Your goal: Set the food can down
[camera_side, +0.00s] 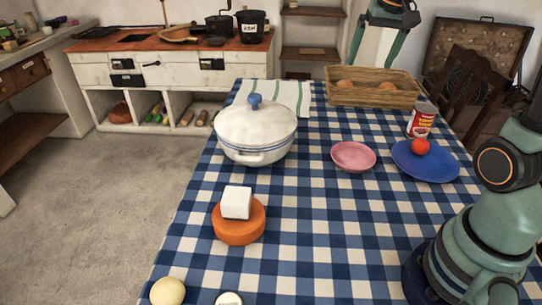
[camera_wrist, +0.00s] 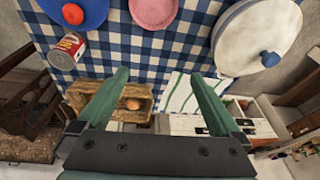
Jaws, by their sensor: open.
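The food can (camera_side: 421,120), with a red and white label and a bare metal top, stands upright on the checked tablecloth just behind the blue plate (camera_side: 437,174). Whether it touches the plate's rim I cannot tell. It also shows at the upper left of the wrist view (camera_wrist: 66,52). My gripper (camera_side: 370,66) is at the top of the side view, to the left of the can and apart from it. In the wrist view its two green fingers (camera_wrist: 159,73) are spread wide with nothing between them.
A red ball (camera_side: 420,146) lies on the blue plate. A pink plate (camera_side: 353,157), a white lidded pot (camera_side: 256,135) and a wicker basket (camera_side: 372,98) with round brown items stand nearby. An orange round block (camera_side: 239,228) bears a white block (camera_side: 237,202). Bare cloth lies mid-table.

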